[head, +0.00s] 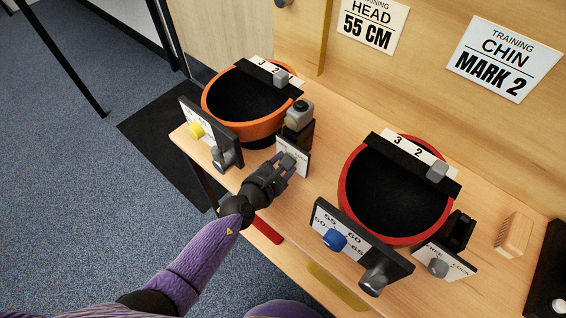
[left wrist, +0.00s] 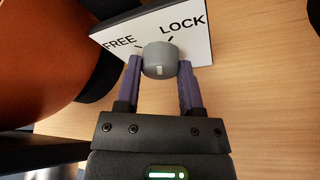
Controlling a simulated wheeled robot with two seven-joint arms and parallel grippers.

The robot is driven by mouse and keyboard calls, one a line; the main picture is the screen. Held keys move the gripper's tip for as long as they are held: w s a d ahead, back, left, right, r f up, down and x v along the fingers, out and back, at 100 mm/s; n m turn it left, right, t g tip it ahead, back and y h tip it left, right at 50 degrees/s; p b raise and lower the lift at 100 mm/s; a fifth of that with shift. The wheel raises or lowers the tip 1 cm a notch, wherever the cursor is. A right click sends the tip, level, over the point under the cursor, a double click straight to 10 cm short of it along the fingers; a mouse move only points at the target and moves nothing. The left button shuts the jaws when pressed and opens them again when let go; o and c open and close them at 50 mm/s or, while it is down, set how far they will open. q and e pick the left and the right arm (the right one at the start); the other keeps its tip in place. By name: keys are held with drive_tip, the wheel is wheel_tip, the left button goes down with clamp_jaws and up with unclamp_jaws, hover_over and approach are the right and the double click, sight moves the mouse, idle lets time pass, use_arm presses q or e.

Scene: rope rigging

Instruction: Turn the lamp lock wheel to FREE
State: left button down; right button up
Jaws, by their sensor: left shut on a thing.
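The lamp lock wheel is a grey round knob (left wrist: 160,60) on a white plate (left wrist: 190,45) marked FREE at left and LOCK at right. In the head view my left gripper (head: 287,162) is at the plate (head: 300,147) beside the orange helmet (head: 214,112), below a grey lamp (head: 299,112). The fingers partly hide the knob there. My right gripper is not in view.
The orange helmet has a front plate with a yellow knob (head: 196,130) and a grey knob (head: 222,158). A red helmet (head: 349,192) stands to the right, with a blue knob (head: 334,240) and its own FREE/LOCK plate (head: 457,262).

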use_arm(q)
drive_tip(key=shift+a+n+g+h, duration=0.1)
drive_tip(key=shift+n+g+h, duration=0.45)
drive_tip(key=shift+n, duration=0.45)
drive_tip(key=shift+n+h, duration=0.35)
drive_tip(key=shift+n, duration=0.25)
drive_tip(key=shift+w+g, duration=0.1)
drive_tip(key=shift+g, duration=0.15)
drive_tip(key=shift+r, duration=0.1)
drive_tip(key=shift+c, duration=1.1)
unclamp_jaws()
drive_tip(key=shift+a, duration=0.1)
drive_tip(key=p+v, duration=0.3)
drive_tip(key=v, duration=0.6)
drive_tip(key=shift+s+a+r, duration=0.1)
drive_tip(key=shift+s, duration=0.15)
drive_tip(key=shift+s+a, duration=0.1)
drive_tip(key=shift+s, duration=0.05)
